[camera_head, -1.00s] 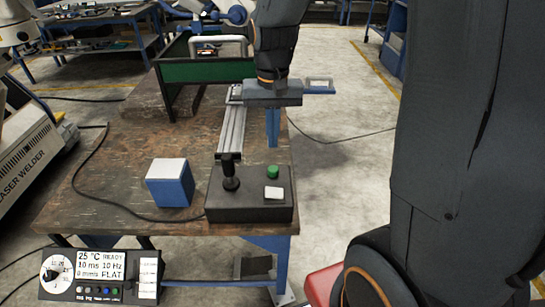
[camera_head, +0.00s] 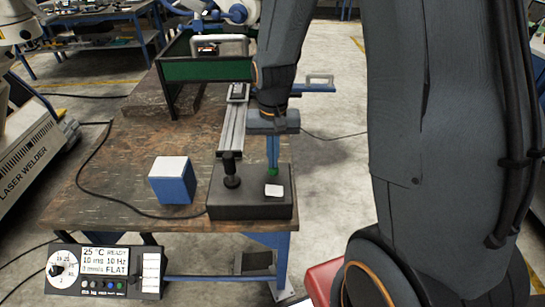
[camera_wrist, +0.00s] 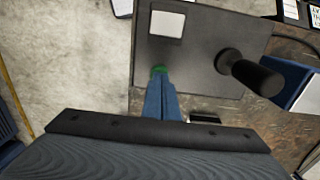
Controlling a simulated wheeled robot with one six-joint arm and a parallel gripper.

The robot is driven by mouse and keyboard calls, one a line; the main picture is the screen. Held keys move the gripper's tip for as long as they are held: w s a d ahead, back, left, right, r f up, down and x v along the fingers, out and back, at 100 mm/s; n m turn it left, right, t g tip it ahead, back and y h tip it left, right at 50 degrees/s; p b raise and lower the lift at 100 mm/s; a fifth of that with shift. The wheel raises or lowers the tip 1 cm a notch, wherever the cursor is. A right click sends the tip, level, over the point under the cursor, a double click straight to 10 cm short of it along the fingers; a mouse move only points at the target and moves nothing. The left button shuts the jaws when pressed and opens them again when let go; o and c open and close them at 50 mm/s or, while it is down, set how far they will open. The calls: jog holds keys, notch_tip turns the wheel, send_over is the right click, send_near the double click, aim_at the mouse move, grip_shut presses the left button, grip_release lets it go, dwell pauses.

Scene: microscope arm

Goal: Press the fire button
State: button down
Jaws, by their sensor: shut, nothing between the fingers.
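The green button (camera_head: 272,171) sits on the top of a dark control box (camera_head: 236,205) at the front right of the table, with a white square (camera_head: 274,190) in front of it. A black joystick (camera_head: 231,170) stands on the same box to the left. My gripper (camera_head: 272,164) is shut and empty, pointing down with its blue fingertips at the green button. In the wrist view the fingertips (camera_wrist: 160,82) overlap the green button (camera_wrist: 159,70) and partly hide it. I cannot tell whether they touch or press it. No label saying fire is readable.
A blue and white block (camera_head: 173,181) stands left of the box. A metal rail (camera_head: 233,125) and a green-walled frame (camera_head: 205,69) lie behind it. A black cable crosses the wooden table (camera_head: 120,180). A panel with dials (camera_head: 105,269) hangs at the front left.

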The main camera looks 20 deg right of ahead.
jog(key=shift+s+f+b, duration=0.2)
jog(key=shift+f+b, duration=0.1)
jog(key=shift+f, duration=0.85)
jog(key=shift+r, duration=0.1)
notch_tip(320, 180, up, 5)
jog(key=p, duration=0.4)
jog(key=shift+w, duration=0.1)
notch_tip(320, 180, up, 10)
jog(key=b, duration=0.2)
jog(key=shift+w+f, duration=0.2)
jog(key=shift+f, duration=0.05)
